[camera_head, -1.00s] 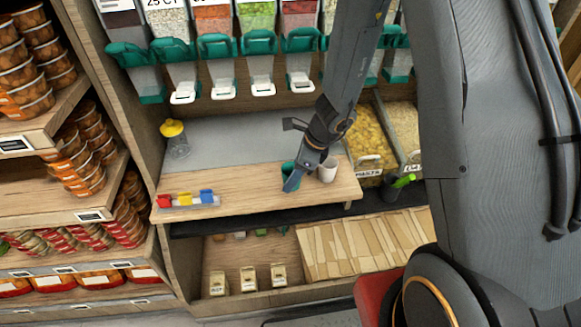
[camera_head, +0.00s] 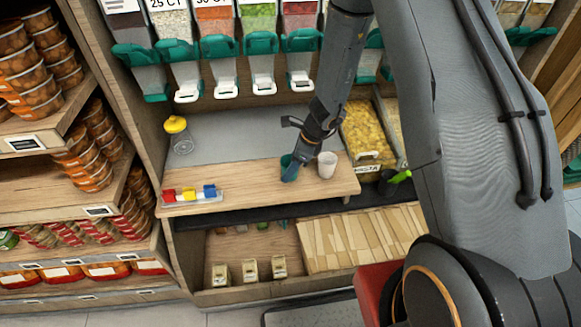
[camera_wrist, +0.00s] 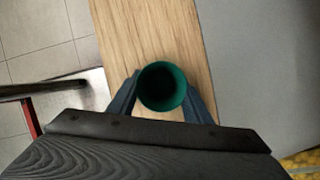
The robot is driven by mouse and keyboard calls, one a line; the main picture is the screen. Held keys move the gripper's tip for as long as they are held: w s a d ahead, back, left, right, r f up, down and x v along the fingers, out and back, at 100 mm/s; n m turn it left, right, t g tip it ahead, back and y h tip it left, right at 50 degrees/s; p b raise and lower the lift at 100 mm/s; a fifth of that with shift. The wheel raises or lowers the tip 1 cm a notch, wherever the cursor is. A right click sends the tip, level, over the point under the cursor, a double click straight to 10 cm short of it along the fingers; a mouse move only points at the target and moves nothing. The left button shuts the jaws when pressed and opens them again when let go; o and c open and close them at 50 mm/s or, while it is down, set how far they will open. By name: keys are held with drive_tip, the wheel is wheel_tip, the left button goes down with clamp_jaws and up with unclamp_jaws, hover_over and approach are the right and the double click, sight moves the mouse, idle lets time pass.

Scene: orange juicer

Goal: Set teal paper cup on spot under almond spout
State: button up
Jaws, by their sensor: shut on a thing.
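The teal paper cup (camera_head: 285,160) is at the wooden counter board, just left of a white cup (camera_head: 327,165). My gripper (camera_head: 290,175) is shut on it and hides much of it in the head view. In the wrist view the cup (camera_wrist: 162,84) is seen from above, its dark open mouth between my two fingers (camera_wrist: 162,105). I cannot tell whether its base touches the board. Several dispensers with teal spouts (camera_head: 255,45) hang above and behind. Labels readable at the top do not show which is almond, and my arm covers part of the row.
A coloured block holder (camera_head: 190,194) and a yellow-topped jar (camera_head: 177,135) stand at left. A pasta bin (camera_head: 365,135) and a dark scoop holder (camera_head: 390,183) are at right. A shelf upright (camera_head: 120,90) borders the left.

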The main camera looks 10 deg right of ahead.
drive_tip(key=shift+f, duration=0.25)
drive_tip(key=o, duration=1)
drive_tip(key=shift+r, duration=0.1)
